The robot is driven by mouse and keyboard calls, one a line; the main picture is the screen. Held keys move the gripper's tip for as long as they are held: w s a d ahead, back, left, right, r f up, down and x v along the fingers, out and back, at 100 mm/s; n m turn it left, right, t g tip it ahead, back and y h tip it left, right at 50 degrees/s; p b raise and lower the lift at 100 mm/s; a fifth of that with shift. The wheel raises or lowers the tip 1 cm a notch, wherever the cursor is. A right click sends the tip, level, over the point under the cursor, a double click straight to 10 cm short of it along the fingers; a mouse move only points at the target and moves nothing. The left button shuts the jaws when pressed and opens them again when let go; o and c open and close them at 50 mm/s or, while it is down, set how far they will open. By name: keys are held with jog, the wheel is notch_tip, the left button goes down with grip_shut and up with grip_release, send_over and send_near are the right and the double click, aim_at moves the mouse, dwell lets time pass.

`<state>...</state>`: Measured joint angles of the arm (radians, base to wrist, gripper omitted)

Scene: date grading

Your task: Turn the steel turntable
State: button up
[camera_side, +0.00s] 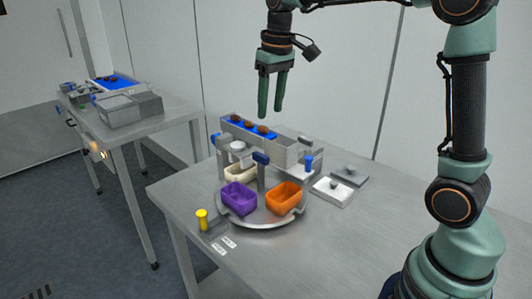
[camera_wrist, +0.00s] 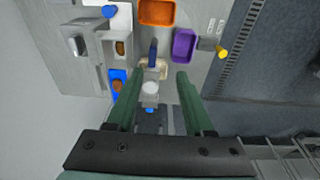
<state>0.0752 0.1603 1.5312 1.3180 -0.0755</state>
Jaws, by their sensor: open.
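The steel turntable (camera_side: 262,222) is a round grey disc on the table, partly covered by what stands on it. A purple bin (camera_side: 238,202) sits at its front left and an orange bin (camera_side: 284,201) at its right. A cream bin (camera_side: 238,174) is at the back, partly hidden. In the wrist view the orange bin (camera_wrist: 157,12), purple bin (camera_wrist: 184,46) and cream bin (camera_wrist: 140,72) show ahead of the fingers. My gripper (camera_side: 270,114) is open and empty, pointing down, high above and behind the turntable. Its two green fingers also show in the wrist view (camera_wrist: 161,75).
A blue belt (camera_side: 242,127) with dark dates stands behind the turntable. Blue-topped parts (camera_side: 260,158) rise over its back. A yellow knob (camera_side: 202,219) stands front left. A white plate (camera_side: 332,191) lies to the right. The table's front right is clear.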

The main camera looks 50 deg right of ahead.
jog(key=g, duration=0.2)
send_over(261, 155)
notch_tip(261, 155, down, 3)
notch_tip(261, 155, down, 12)
jog(key=shift+w+f, duration=0.1)
jog(key=shift+f, duration=0.05)
grip_shut()
dwell(1.5)
